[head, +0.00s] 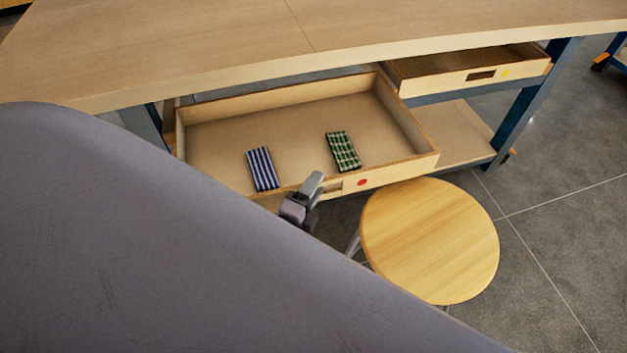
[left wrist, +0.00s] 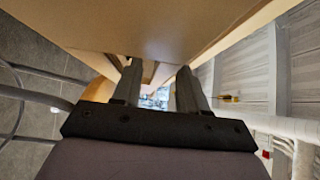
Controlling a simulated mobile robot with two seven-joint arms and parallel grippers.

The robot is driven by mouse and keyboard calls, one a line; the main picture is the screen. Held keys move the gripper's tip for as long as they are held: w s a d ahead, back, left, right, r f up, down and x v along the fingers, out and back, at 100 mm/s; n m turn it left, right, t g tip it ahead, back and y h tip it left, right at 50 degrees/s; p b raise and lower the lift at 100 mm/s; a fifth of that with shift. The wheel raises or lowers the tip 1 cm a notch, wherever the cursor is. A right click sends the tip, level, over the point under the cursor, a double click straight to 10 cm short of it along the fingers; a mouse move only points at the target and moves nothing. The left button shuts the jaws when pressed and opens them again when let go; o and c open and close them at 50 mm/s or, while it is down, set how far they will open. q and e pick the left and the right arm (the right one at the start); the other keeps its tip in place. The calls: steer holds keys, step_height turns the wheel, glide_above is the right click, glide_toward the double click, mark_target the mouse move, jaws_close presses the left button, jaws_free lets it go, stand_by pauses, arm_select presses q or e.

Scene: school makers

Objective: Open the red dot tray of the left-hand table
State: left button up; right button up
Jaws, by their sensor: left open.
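The red dot tray (head: 295,100) is pulled well out from under the wooden table (head: 200,45). Its front panel bears a red dot (head: 362,182) beside a dark handle slot. My left gripper (head: 316,186) is at that front panel, left of the dot, by the handle slot. In the left wrist view its two fingers (left wrist: 158,88) stand apart, close to a wooden panel. Whether they touch the slot's edge cannot be told. Inside the tray lie a blue striped cloth (head: 263,168) and a green checked cloth (head: 343,151). My right gripper is not in view.
A round wooden stool (head: 430,240) stands close in front of the tray's right corner. A second tray with a yellow dot (head: 505,72) sits to the right, partly out. A lower shelf (head: 455,130) is below. Grey floor is clear at the right.

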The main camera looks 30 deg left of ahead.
arm_select(q)
steer(key=s+p, duration=0.2)
steer(key=s, duration=0.5)
steer(key=shift+d+p, duration=0.25)
steer(key=shift+p, duration=0.1)
steer(key=shift+s, duration=0.1)
steer(key=s+d+n+g+h, duration=0.3)
steer(key=s+d+n+g, duration=0.2)
steer(key=n, duration=0.9)
steer(key=s+g, duration=0.2)
steer(key=s, duration=0.1)
steer(key=shift+s+f+n+g+h, duration=0.2)
steer(key=shift+s+n+g+h, duration=0.1)
steer(key=shift+n+h, duration=0.1)
